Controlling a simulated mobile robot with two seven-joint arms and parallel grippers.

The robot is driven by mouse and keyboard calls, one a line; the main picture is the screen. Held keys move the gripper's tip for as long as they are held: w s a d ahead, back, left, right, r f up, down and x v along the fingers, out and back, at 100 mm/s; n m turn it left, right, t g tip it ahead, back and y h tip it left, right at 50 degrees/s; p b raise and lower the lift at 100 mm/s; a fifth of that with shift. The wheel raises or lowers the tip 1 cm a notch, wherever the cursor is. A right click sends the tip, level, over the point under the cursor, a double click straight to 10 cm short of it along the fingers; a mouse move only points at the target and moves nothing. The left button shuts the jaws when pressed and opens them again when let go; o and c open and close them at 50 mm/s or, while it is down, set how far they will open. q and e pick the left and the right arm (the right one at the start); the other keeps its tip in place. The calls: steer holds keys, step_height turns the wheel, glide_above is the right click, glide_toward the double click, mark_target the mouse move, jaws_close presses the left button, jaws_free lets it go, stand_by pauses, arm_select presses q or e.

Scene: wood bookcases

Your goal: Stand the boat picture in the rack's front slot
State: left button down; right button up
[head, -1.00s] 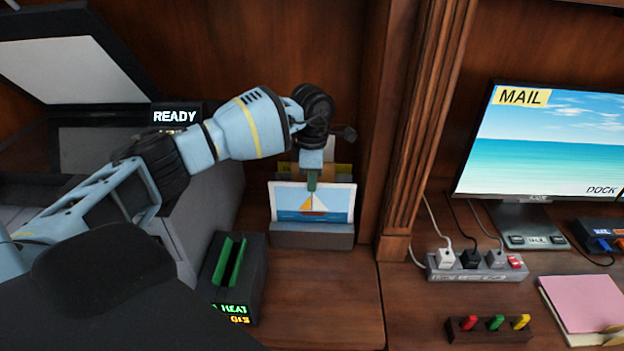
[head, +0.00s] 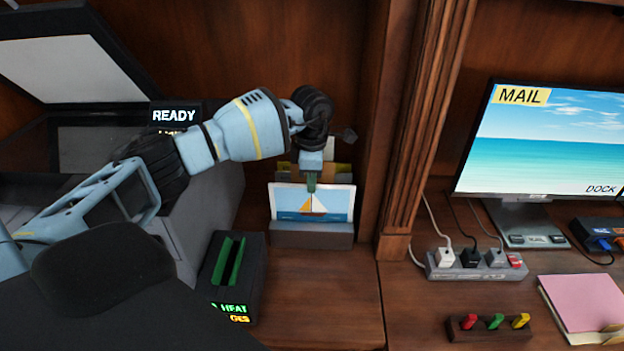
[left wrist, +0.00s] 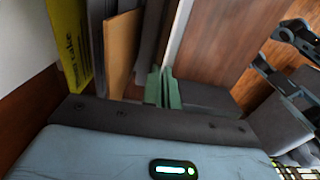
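The boat picture (head: 335,204), a pale-framed card with an orange and white sailboat on blue, stands nearly upright at the front of the grey rack (head: 312,236). Its bottom edge is hidden behind the rack's front wall, so I cannot see how deep it sits. My left gripper (head: 311,184) is at the picture's top edge, with a green finger in front of it. In the left wrist view, the green fingers (left wrist: 162,88) are close together around the thin pale edge of the picture. My right gripper is not in view.
Envelopes and cards (head: 340,168) fill the rack behind the picture; a yellow one (left wrist: 70,38) shows in the left wrist view. A black device with a green slot (head: 232,275) stands left of the rack. A wooden post (head: 425,130) rises at right.

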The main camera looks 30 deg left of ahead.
arm_select(q)
steer(key=shift+f, duration=0.85)
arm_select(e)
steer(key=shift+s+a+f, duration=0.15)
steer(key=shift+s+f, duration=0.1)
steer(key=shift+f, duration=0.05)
arm_select(q)
steer(key=shift+f, duration=0.1)
